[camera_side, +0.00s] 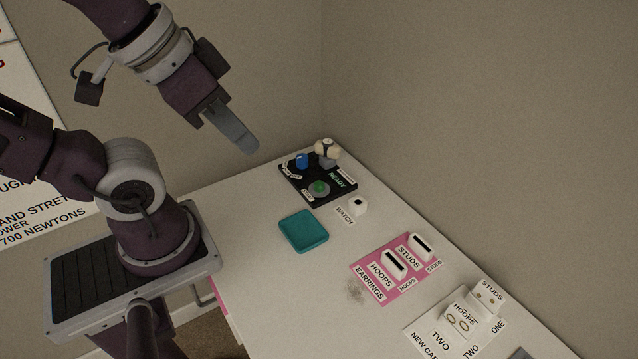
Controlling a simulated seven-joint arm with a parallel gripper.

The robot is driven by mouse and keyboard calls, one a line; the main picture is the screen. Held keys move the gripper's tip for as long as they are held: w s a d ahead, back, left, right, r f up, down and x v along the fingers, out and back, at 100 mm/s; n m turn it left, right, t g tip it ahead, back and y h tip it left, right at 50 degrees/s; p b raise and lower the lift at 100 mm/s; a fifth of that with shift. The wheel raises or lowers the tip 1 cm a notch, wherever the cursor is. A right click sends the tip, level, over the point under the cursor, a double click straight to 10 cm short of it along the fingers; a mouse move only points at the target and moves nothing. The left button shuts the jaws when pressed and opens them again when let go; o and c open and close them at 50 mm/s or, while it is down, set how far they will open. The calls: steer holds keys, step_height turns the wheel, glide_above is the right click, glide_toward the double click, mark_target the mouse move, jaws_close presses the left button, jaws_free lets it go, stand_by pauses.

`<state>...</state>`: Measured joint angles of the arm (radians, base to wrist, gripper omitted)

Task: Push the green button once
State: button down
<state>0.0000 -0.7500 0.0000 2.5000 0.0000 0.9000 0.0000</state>
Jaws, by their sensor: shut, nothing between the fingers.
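The green button (319,186) sits on a round grey base on a black panel (304,202) toward the far end of the white table. A blue knob or button (302,160) stands on the same panel, behind and left of the green one. My gripper (253,146) is shut and empty. It hangs in the air, above and to the left of the panel in the picture, pointing down and right. It is apart from the button, and nothing covers the button.
A teal tray (303,243) lies in front of the panel. A white watch holder (358,206) stands to the right. A pink earrings mat (367,284) and a white card with boxes (422,341) lie nearer. A cream-topped object (326,149) stands at the panel's back corner, near the walls.

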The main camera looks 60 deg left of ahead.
stand_by(0.3)
steer(key=m+t+y, duration=0.1)
steer(key=m+t, duration=0.2)
steer(key=m, duration=0.5)
glide_above(316, 185)
step_height(316, 185, down, 23)
steer(key=shift+f+t, duration=0.1)
steer(key=shift+t, duration=0.2)
steer(key=shift+f, duration=4.4)
steer(key=shift+f, duration=0.1)
